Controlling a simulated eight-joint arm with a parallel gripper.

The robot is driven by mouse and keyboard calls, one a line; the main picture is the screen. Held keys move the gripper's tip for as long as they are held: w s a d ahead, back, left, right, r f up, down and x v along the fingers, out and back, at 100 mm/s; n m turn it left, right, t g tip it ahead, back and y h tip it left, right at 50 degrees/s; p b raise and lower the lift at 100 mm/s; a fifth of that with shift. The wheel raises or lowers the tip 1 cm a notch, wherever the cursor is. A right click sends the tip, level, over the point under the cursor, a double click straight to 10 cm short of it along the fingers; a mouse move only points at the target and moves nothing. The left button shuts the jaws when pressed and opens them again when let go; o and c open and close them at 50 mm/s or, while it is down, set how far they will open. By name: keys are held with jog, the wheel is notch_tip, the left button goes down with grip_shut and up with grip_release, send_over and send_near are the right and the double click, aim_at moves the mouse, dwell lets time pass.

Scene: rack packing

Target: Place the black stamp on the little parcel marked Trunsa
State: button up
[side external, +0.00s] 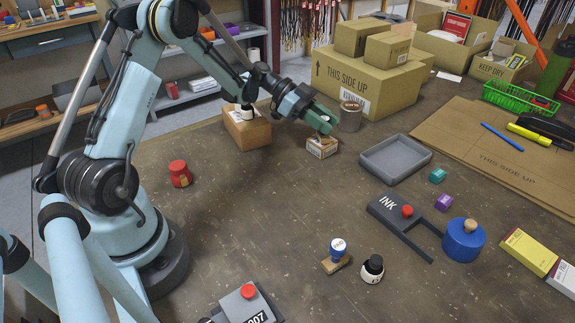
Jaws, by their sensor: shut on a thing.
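My gripper (322,117), with green fingers, is at the back middle, just above a little parcel (322,147). It is shut on a small pale thing, mostly hidden by the fingers; I cannot tell what it is. The little parcel is a brown box with a white printed label, too small to read. A black-topped stamp with a white body (372,268) stands on the table at the front. I cannot tell which parcel is marked Trunsa.
A metal tin (351,116) stands close behind the little parcel. A grey tray (368,177) lies to the right. The middle table is clear.

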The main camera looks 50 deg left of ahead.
jog(key=o, duration=1.1)
jog(key=shift+c, duration=0.2)
jog(key=shift+a+r, duration=0.1)
jog(key=shift+r, duration=0.1)
jog(key=v, duration=1.1)
jog(key=shift+s+a, duration=0.25)
jog(key=shift+a, duration=0.05)
jog(key=shift+r, duration=0.15)
